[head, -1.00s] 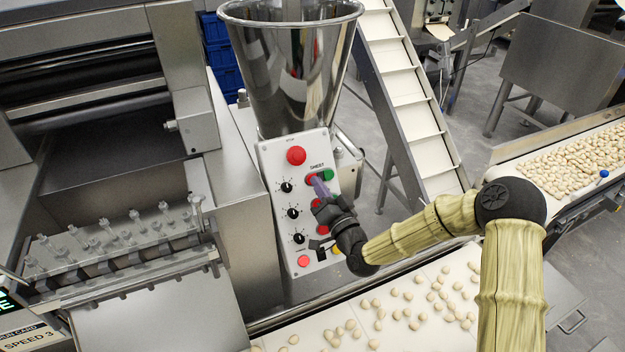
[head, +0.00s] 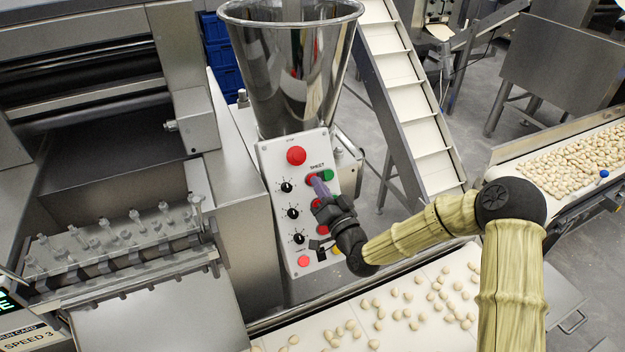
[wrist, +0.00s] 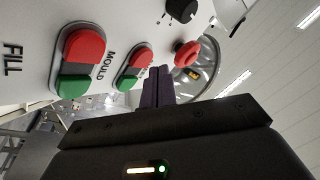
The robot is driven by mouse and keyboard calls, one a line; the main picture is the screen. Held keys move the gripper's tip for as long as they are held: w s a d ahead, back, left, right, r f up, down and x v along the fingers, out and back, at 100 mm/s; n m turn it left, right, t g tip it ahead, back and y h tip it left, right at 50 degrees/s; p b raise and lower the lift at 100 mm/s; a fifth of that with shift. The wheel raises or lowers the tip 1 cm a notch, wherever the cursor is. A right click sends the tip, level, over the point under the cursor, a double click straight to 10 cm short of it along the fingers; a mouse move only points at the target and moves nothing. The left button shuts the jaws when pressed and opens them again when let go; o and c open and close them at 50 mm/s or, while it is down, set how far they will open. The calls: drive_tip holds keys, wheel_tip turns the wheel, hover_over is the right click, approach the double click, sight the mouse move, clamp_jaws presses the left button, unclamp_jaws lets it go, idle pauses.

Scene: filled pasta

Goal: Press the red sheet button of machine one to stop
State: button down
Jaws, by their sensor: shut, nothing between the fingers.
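The grey control panel (head: 270,168) stands below the steel hopper, with SHEET lettering near its upper right. The red sheet button (head: 311,180) sits left of the green one (head: 327,174). The sheet pair also shows in the wrist view, with its red half (wrist: 138,53) above its green half (wrist: 127,81). My gripper (head: 317,181) is shut and empty, its purple fingers together and pointing at the panel. In the head view the fingertips overlap the red sheet button's lower edge. In the wrist view the fingers (wrist: 158,75) appear just right of the pair. I cannot tell whether they touch.
A red mushroom button (head: 296,155) sits higher on the panel, and black knobs (head: 293,213) line its left side. The mould pair's red button (wrist: 86,45) is close by in the wrist view. A belt with pasta pieces (head: 398,312) runs below my arm.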

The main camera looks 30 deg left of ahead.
idle(0.4)
drive_tip(key=shift+w+a+f+b, duration=0.2)
drive_tip(key=shift+a+b, duration=0.1)
drive_tip(key=shift+b, duration=0.25)
drive_tip(key=shift+w+a+f+b, duration=0.2)
drive_tip(key=shift+a+b, duration=0.05)
drive_tip(key=shift+b, duration=0.1)
idle(0.6)
idle(0.3)
drive_tip(key=shift+s+d+r, duration=0.4)
drive_tip(key=shift+s+d, duration=0.05)
drive_tip(key=shift+d, duration=0.1)
drive_tip(key=s+d+r, duration=0.1)
drive_tip(key=s+d+r+p, duration=0.1)
drive_tip(key=d, duration=0.1)
drive_tip(key=shift+s+d+r, duration=0.2)
drive_tip(key=shift+s+r, duration=0.1)
drive_tip(key=shift+r, duration=0.05)
idle(0.3)
idle(0.6)
